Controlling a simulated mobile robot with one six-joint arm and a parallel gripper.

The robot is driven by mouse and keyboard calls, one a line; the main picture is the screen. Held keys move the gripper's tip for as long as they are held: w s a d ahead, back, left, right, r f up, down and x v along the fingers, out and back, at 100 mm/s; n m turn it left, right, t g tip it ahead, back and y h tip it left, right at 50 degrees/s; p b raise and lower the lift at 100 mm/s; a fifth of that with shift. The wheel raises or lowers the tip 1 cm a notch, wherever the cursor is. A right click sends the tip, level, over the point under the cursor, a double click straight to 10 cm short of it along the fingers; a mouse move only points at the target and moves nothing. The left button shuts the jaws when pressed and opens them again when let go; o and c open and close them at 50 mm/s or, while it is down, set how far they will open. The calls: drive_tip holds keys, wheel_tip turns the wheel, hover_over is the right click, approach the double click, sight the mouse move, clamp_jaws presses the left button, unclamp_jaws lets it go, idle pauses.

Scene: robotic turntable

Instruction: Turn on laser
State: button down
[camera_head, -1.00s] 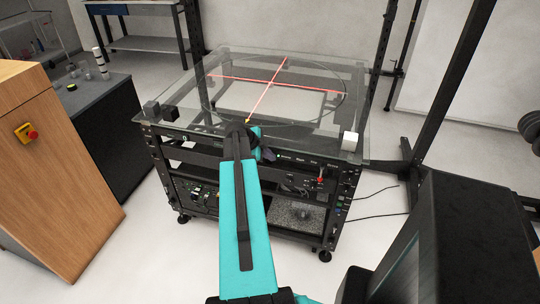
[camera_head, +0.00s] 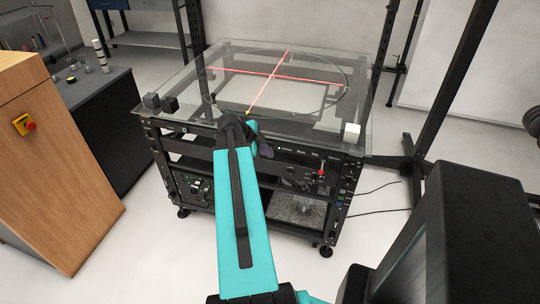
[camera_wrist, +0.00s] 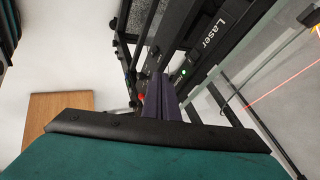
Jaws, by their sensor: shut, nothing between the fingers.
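The laser panel (camera_head: 300,153) is a black strip with white lettering on the front of the rack, under the glass top. In the wrist view the label "Laser" (camera_wrist: 213,33) is readable, with a lit green light (camera_wrist: 184,72) just below it. Red laser lines (camera_head: 262,73) form a cross on the turntable (camera_head: 318,98). My gripper (camera_wrist: 160,88) is shut and empty, its dark fingers pointing at the panel just left of the green light. In the head view my gripper (camera_head: 265,150) is at the panel's left part. I cannot tell whether it touches.
A red switch (camera_head: 321,168) is on the rack's right. Black cubes (camera_head: 160,103) and a white cube (camera_head: 352,131) sit on the glass top. A wooden cabinet (camera_head: 50,170) with a red emergency button (camera_head: 30,126) stands left. Floor between cabinet and rack is clear.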

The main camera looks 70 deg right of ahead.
drive_tip(key=b+v, duration=0.1)
drive_tip(key=v, duration=0.5)
drive_tip(key=shift+s+a+r, duration=0.2)
drive_tip(key=shift+s+a, duration=0.15)
idle(0.4)
